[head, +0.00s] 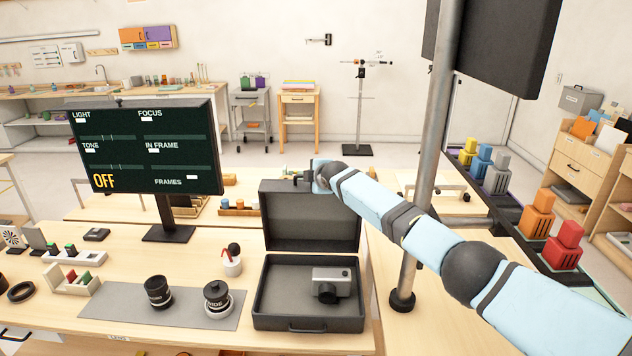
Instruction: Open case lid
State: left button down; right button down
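The dark grey case (265,312) stands on the wooden table, with its handle on the front side. Its lid (300,225) stands raised at the back, roughly upright, so the grey inside shows. A silver camera (333,281) with a dark lens sits in the right part of the case. My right gripper (302,182) is at the top edge of the lid, with the arm reaching in from the right. Its fingers are small and dark against the lid, so I cannot tell whether they grip it or are apart. My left gripper is out of view.
Two black lenses, one (157,291) and another (216,297), stand on a grey mat left of the case. A dark monitor (148,150) reads OFF. A metal pole (428,170) rises right of the case.

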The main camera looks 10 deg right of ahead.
jog(key=shift+w+r, duration=0.2)
jog(key=shift+w, duration=0.3)
jog(key=c, duration=1.2)
grip_release()
jog(key=shift+s+r, duration=0.1)
jog(key=shift+o, duration=0.2)
jog(key=shift+s, duration=0.1)
jog(key=v, duration=1.3)
jog(key=shift+s+d+r+b, duration=0.15)
jog(key=shift+s+b, duration=0.2)
jog(key=shift+b, duration=0.05)
